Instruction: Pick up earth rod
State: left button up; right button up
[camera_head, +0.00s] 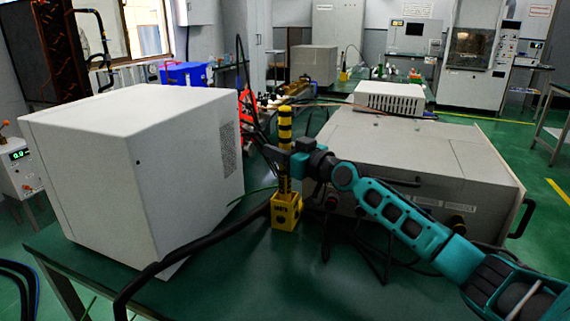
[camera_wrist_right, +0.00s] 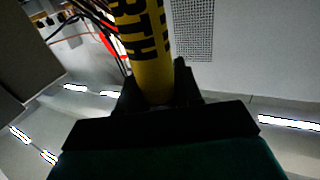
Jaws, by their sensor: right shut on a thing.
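The earth rod (camera_head: 285,123) is a yellow and black banded rod standing upright on the green table. Its lower end meets a small yellow holder (camera_head: 286,212); whether it is still seated inside is hard to tell. My right gripper (camera_head: 286,162) reaches in from the right and is shut on the rod at mid-height, above the holder. In the right wrist view the yellow rod (camera_wrist_right: 148,50), with black letters, stands between the dark fingers (camera_wrist_right: 160,95). My left gripper is not in view.
A large white box (camera_head: 130,165) stands left of the rod. A wide grey cabinet (camera_head: 420,160) stands to the right, behind my right arm. Black cables (camera_head: 200,240) run across the table around the holder. The table front (camera_head: 270,285) is mostly bare.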

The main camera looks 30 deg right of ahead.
grip_shut()
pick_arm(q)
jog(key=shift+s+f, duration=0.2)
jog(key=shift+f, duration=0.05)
pick_arm(e)
jog(key=shift+r, duration=0.15)
pick_arm(q)
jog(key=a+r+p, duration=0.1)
jog(key=p, duration=0.1)
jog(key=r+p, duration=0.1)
jog(key=p, duration=0.1)
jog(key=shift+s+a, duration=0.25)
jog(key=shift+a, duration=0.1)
pick_arm(e)
notch_tip(320, 180, up, 20)
